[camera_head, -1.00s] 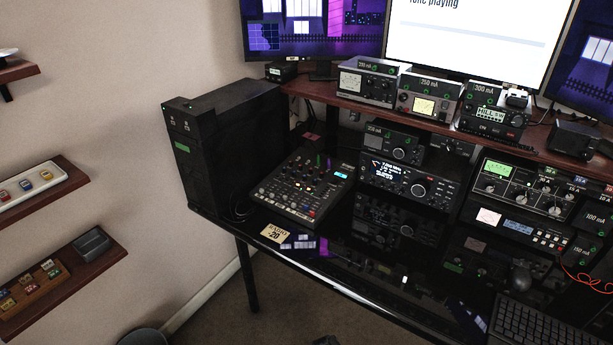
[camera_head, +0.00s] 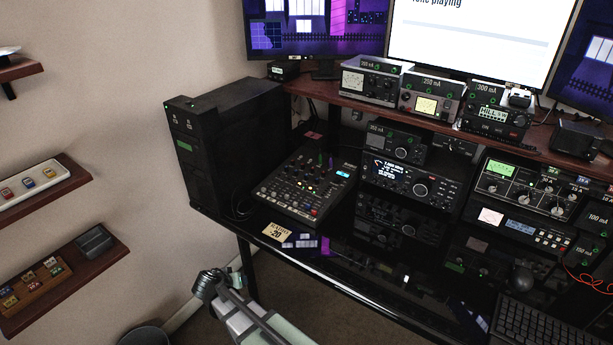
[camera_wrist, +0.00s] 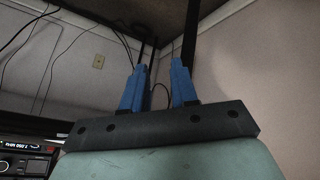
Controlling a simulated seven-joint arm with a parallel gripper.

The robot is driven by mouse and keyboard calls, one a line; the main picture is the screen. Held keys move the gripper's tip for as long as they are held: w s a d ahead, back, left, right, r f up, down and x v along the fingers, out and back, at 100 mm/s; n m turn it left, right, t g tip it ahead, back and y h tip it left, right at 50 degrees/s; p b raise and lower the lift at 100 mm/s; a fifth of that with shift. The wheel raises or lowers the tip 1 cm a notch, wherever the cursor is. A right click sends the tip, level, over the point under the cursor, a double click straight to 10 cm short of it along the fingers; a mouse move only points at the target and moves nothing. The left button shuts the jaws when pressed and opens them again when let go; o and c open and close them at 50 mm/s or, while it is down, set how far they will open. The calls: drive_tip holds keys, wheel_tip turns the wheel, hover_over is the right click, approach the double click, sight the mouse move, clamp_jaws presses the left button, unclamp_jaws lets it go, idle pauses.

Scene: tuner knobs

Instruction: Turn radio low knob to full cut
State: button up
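A black mixer (camera_head: 305,188) with rows of small knobs and faders lies on the desk, left of the radios, in the head view. Its knobs are too small to tell which is the radio low knob or how it is set. In the head view my arm shows at the bottom, below the desk's front edge; the fingertips cannot be made out there.
A black tower case (camera_head: 225,150) stands left of the mixer. A radio with a lit display (camera_head: 408,185) stands to its right. A shelf (camera_head: 420,112) with more devices runs behind. Wall shelves (camera_head: 60,275) hang at left. Floor before the desk is partly open.

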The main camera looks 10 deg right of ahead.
drive_tip(key=w+a+r+m+t+y, duration=0.1)
drive_tip(key=w+a+r, duration=0.1)
drive_tip(key=a+r, duration=0.3)
drive_tip(key=w+a+r+t, duration=0.1)
drive_tip(key=w+a+r, duration=0.2)
drive_tip(key=a+r, duration=0.15)
wheel_tip(320, 180, up, 23)
drive_tip(key=m+g+y, duration=0.3)
drive_tip(key=m+g, duration=0.4)
drive_tip(key=m, duration=1)
hover_over(306, 175)
drive_tip(key=s, duration=0.2)
drive_tip(key=f, duration=0.4)
drive_tip(key=w+f, duration=0.1)
drive_tip(key=f, duration=0.4)
drive_tip(key=w+f, duration=0.1)
drive_tip(key=f, duration=0.3)
drive_tip(key=shift+f, duration=0.3)
drive_tip(key=shift+c, duration=0.2)
clamp_jaws()
